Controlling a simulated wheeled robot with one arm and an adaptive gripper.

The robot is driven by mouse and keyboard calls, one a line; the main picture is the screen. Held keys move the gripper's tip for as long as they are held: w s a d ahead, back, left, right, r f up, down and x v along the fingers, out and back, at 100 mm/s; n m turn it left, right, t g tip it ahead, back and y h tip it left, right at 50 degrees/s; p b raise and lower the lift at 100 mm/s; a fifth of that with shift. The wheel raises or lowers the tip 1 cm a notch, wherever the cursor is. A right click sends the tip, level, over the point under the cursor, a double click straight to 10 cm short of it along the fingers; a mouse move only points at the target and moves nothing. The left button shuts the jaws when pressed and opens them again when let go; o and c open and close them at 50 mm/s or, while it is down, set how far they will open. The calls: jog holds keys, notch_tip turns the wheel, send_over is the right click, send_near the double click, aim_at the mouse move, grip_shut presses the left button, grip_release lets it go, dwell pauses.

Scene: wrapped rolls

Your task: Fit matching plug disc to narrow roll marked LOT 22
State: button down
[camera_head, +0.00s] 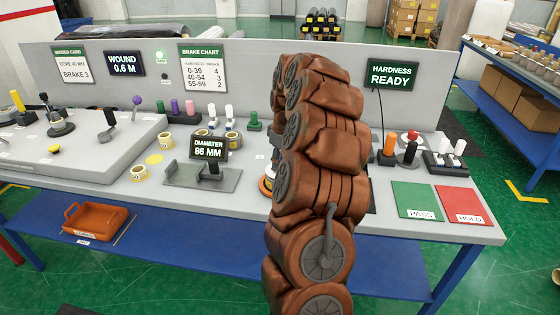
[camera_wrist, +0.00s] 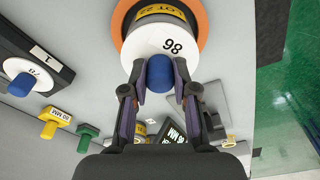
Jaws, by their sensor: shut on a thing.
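My gripper (camera_wrist: 160,90) is shut on the blue knob (camera_wrist: 160,72) of a white plug disc (camera_wrist: 145,40), whose upside-down number reads as 86. The disc is against or very near the end of a roll with a yellow LOT 22 label (camera_wrist: 172,13). I cannot tell whether the disc is seated. An orange ring (camera_wrist: 198,20) surrounds the roll's far side. In the head view my arm hides the gripper and nearly all of the roll; an orange and white edge (camera_head: 266,186) shows beside the arm. A display (camera_head: 208,148) reads DIAMETER 86 MM.
Another blue-knobbed disc marked 78 (camera_wrist: 22,82) is at the left of the wrist view. A yellow plug (camera_wrist: 50,126) and a green plug (camera_wrist: 87,137) stand nearby. Green PASS (camera_head: 416,200) and red HOLD (camera_head: 464,205) pads lie at the bench's right. An orange bin (camera_head: 95,218) is on the lower shelf.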

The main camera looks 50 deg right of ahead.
jog(key=shift+f, duration=0.4)
jog(key=c, duration=0.8)
grip_release()
jog(key=r, duration=0.4)
jog(key=s+r, duration=0.1)
jog(key=r, duration=0.7)
jog(key=shift+s+d, duration=0.1)
jog(key=shift+s, duration=0.1)
